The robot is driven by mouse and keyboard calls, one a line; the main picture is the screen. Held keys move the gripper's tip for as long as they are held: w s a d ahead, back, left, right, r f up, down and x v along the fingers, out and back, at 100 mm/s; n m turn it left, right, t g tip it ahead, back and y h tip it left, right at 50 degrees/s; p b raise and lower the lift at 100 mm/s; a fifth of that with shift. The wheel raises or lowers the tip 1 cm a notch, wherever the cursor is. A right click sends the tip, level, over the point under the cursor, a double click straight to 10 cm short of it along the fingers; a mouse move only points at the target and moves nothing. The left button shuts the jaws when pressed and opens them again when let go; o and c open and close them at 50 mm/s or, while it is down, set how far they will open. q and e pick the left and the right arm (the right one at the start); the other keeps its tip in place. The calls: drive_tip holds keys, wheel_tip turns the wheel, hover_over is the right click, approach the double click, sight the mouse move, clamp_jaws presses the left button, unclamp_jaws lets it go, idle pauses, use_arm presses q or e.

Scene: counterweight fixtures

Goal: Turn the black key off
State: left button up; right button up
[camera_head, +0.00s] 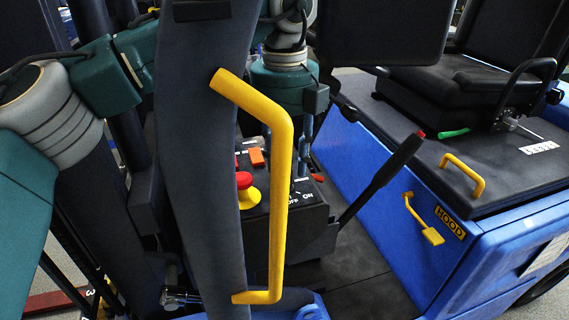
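The key panel (312,213) is a dark console with OFF and ON marks, behind the yellow grab handle (279,190). The black key is not clearly seen; the handle and gripper cover much of that spot. My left gripper (298,172) points down just above the OFF/ON marks, partly hidden by the handle. Its fingertips are too small and covered to show whether they are apart, or whether they touch the key. My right gripper is not in view.
A dark pillar (200,160) stands in front of the console. Beside the key are a red emergency button (244,180) on a yellow base and an orange switch (257,157). A black lever (383,178) rises to the right. A blue hood (470,255) and black seat (465,85) lie further right.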

use_arm(q)
drive_tip(key=shift+r, duration=0.1)
wheel_tip(320, 180, up, 12)
idle(0.4)
